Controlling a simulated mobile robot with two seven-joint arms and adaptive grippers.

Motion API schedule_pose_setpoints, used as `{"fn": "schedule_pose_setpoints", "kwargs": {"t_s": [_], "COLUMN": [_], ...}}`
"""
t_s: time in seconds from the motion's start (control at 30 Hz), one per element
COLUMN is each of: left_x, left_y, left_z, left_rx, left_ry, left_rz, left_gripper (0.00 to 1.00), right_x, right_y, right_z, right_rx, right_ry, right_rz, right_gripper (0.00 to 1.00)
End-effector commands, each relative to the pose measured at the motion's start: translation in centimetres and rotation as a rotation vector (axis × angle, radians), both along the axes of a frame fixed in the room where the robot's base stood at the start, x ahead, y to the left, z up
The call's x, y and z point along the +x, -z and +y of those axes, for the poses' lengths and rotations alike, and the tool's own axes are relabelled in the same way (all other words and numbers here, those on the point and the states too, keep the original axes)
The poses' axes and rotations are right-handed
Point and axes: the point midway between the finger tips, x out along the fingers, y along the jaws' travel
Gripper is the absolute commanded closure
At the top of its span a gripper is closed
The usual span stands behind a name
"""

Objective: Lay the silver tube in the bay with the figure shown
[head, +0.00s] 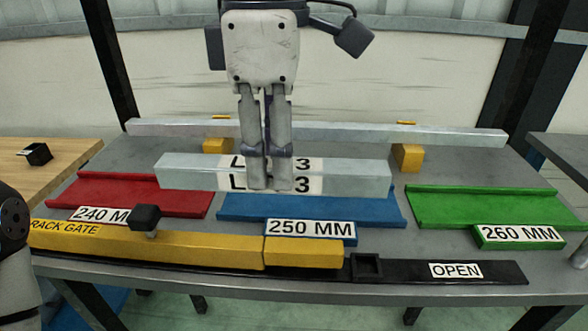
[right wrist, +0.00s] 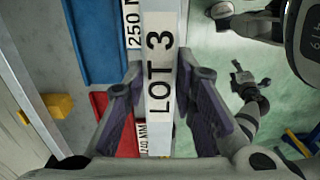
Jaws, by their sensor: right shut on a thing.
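The silver tube (head: 345,173) is a square bar with a white LOT 3 label at its middle. My right gripper (head: 268,185) is shut around the label; in the right wrist view its fingers (right wrist: 160,105) flank the tube (right wrist: 157,85). The tube is level, over the back of the blue bay (head: 375,210) marked 250 MM; its left end reaches over the red bay (head: 185,200) marked 240 MM. I cannot tell its exact height. The green bay (head: 490,208) is marked 260 MM. My left gripper is not clearly in view.
A long silver rail (head: 340,132) lies behind on yellow blocks (head: 407,158). In front, a yellow rack gate bar (head: 180,248) with a black knob (head: 146,217) sits on a black track (head: 400,269) marked OPEN. The green bay is empty.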

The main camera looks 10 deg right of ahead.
Motion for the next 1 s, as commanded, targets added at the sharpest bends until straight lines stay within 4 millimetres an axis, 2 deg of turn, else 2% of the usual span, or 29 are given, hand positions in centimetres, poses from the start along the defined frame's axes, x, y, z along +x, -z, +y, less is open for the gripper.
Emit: {"fn": "schedule_pose_setpoints", "kwargs": {"t_s": [0.23,0.4,0.53,0.63,0.77,1.0], "left_x": [-0.4,-1.0,-1.2,-1.6,-1.5,-1.4], "left_y": [0.2,0.9,1.0,1.4,1.3,1.2], "left_z": [0.0,0.0,0.0,0.0,0.0,0.0], "left_rx": [0.000,0.000,0.000,0.000,0.000,0.000], "left_ry": [0.000,0.000,0.000,0.000,0.000,0.000], "left_rz": [0.013,0.037,0.044,0.059,0.054,0.052], "left_gripper": [0.60,0.60,0.60,0.60,0.60,0.60], "right_x": [6.2,8.6,9.4,10.6,10.5,10.5], "right_y": [3.6,7.0,8.1,10.0,12.1,12.5], "right_z": [-4.4,-6.2,-6.8,-7.7,-7.7,-7.6], "right_rx": [0.002,0.000,-0.001,0.000,-0.001,-0.001], "right_ry": [0.004,0.002,0.001,0.002,0.000,0.001], "right_rz": [0.006,0.008,0.005,0.009,0.002,-0.003], "right_gripper": [1.00,1.00,1.00,1.00,1.00,1.00]}}
